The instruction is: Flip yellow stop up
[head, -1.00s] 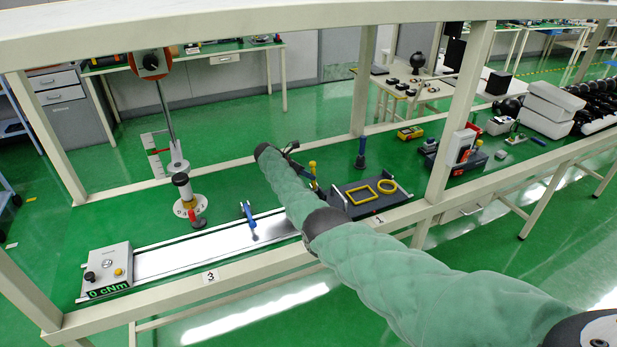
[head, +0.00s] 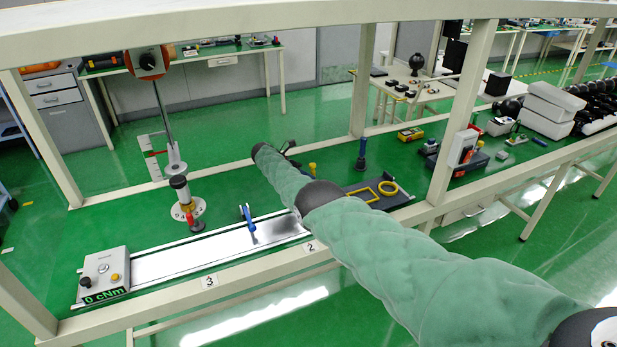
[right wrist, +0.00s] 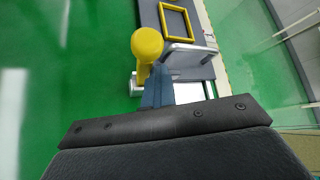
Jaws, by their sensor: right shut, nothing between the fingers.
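The yellow stop (head: 312,168) shows as a small yellow knob just right of my right gripper in the head view, partly hidden by the arm. In the right wrist view it is a round yellow knob (right wrist: 147,45) on a short yellow stem. My right gripper (head: 292,153) is mostly hidden behind my green-sleeved arm. In the right wrist view its blue-grey fingers (right wrist: 157,92) are shut and empty, with the knob close by their tips. I cannot tell whether they touch. My left gripper is not in view.
A dark tray (head: 408,197) with a yellow square frame and a yellow ring lies right of the stop. A blue-handled post (head: 361,153) stands behind. Green table between is clear.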

